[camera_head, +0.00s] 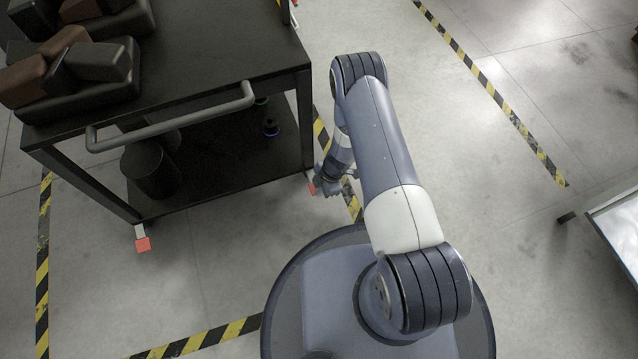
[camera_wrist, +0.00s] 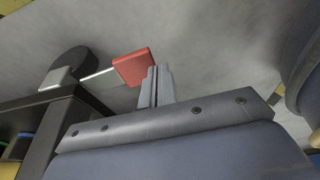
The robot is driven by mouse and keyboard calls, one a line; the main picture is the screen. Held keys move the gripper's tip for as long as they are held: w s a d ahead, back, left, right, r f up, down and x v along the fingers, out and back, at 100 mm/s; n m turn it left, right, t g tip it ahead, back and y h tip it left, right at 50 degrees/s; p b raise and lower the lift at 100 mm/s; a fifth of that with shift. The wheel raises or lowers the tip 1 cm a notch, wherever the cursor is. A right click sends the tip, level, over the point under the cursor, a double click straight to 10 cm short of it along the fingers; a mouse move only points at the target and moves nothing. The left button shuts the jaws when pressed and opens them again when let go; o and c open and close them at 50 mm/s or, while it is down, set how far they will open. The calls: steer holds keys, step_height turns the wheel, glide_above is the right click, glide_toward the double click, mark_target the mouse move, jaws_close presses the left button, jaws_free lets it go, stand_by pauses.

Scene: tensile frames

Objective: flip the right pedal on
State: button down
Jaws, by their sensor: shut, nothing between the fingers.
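The right pedal (camera_head: 312,188) is a small red plate low at the foot of the dark cart's right front leg. In the wrist view the red pedal (camera_wrist: 133,67) sits at the end of a thin pale bar, just left of the fingertips. My gripper (camera_head: 325,190) is low by that leg, immediately right of the pedal and partly hidden by my arm. In the wrist view its fingers (camera_wrist: 158,72) are together and empty. I cannot tell whether they touch the pedal. A dark caster wheel (camera_wrist: 70,66) shows behind the bar.
The dark cart (camera_head: 200,85) has a front handle (camera_head: 172,125), and brown and black blocks on top. A left red pedal (camera_head: 143,244) is at its left front leg. Striped floor tape (camera_head: 320,130) runs alongside. Open floor lies right; a table corner (camera_head: 610,220) is farther right.

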steer(key=shift+s+f+b, duration=0.15)
steer(key=shift+f+b, duration=0.3)
steer(key=shift+f, duration=0.35)
steer(key=s+d+r+p, duration=0.2)
steer(key=r+p, duration=0.1)
steer(key=r, duration=0.4)
steer(key=s+d+r+p, duration=0.3)
steer(key=r, duration=0.4)
steer(key=s+d+r+p, duration=0.2)
steer(key=d+r+p, duration=0.1)
steer(key=r, duration=0.4)
steer(key=shift+s+d+p, duration=0.15)
steer(key=shift+s+p, duration=0.25)
steer(key=shift+p, duration=0.1)
steer(key=w+a+f+b, duration=0.3)
steer(key=f, duration=0.5)
steer(key=w+a+f+b, duration=0.3)
steer(key=a+f, duration=0.1)
steer(key=f, duration=0.3)
steer(key=shift+f+b, duration=0.3)
steer(key=shift+f, duration=0.05)
